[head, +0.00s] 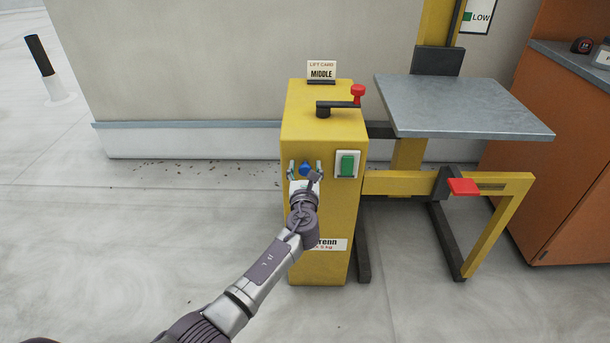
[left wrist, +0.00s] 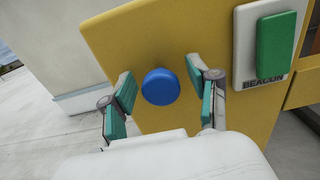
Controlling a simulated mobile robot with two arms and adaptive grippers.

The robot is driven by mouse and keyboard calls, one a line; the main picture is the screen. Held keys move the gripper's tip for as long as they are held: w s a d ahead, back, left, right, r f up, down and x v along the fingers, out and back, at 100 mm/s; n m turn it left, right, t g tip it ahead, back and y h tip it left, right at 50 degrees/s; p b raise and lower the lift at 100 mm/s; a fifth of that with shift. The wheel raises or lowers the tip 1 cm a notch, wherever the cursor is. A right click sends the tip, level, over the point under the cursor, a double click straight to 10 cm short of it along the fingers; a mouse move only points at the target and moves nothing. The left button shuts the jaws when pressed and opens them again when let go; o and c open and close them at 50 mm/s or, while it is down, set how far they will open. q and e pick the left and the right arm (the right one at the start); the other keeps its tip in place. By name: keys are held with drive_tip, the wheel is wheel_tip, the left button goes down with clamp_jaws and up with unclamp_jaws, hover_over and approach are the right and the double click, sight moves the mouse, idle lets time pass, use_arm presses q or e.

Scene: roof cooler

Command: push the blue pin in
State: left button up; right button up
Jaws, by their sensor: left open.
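The blue pin (head: 305,168) is a round blue knob on the front face of the yellow lift housing (head: 324,128). In the left wrist view the blue pin (left wrist: 160,86) shows between the two fingers. My left gripper (head: 305,172) is in front of that face, open, with its fingers on either side of the pin. In the left wrist view the left gripper (left wrist: 163,95) holds nothing, and I cannot tell whether its fingers touch the face. My right gripper is not in view.
A green rocker (head: 347,164) labelled BEACON is just right of the pin. A grey platform (head: 460,107) and a red pedal (head: 463,186) are at the right.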

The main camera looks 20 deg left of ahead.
use_arm(q)
drive_tip(key=v, duration=1.2)
drive_tip(key=shift+w, duration=0.1)
